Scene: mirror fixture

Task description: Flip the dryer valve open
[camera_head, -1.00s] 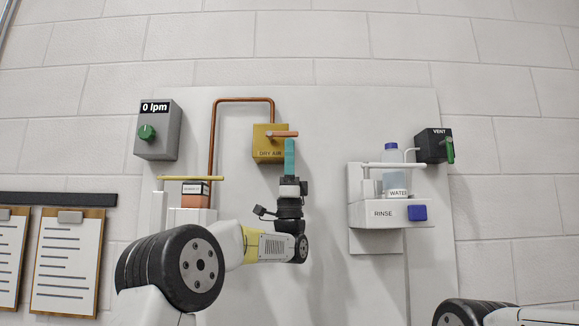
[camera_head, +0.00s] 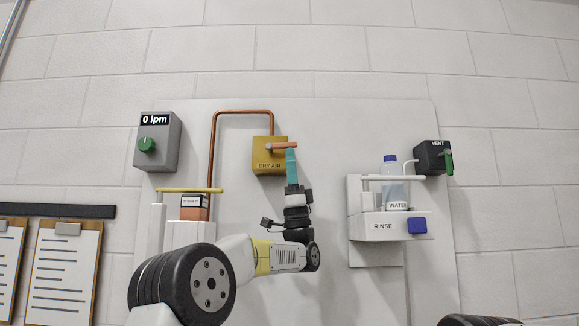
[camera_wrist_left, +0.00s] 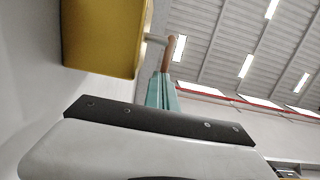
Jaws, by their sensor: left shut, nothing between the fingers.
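The dryer valve is a yellow box (camera_head: 265,157) marked DRY AIR on the wall panel, with a copper pipe running into its top. Its orange lever (camera_head: 284,146) lies nearly level and points right. My left gripper (camera_head: 291,158), with teal fingers, is shut and empty just below the lever's right end. In the left wrist view the yellow box (camera_wrist_left: 103,35) is at upper left, and the lever (camera_wrist_left: 169,50) shows at the tips of the teal fingers (camera_wrist_left: 161,88). The fingertips look very close to the lever; contact is unclear. My right gripper is not in view.
Left of the valve is a grey box (camera_head: 158,150) with a green knob, reading 0 lpm. Right are the RINSE unit (camera_head: 385,227), a water bottle (camera_head: 392,182) and a black VENT box (camera_head: 430,157).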

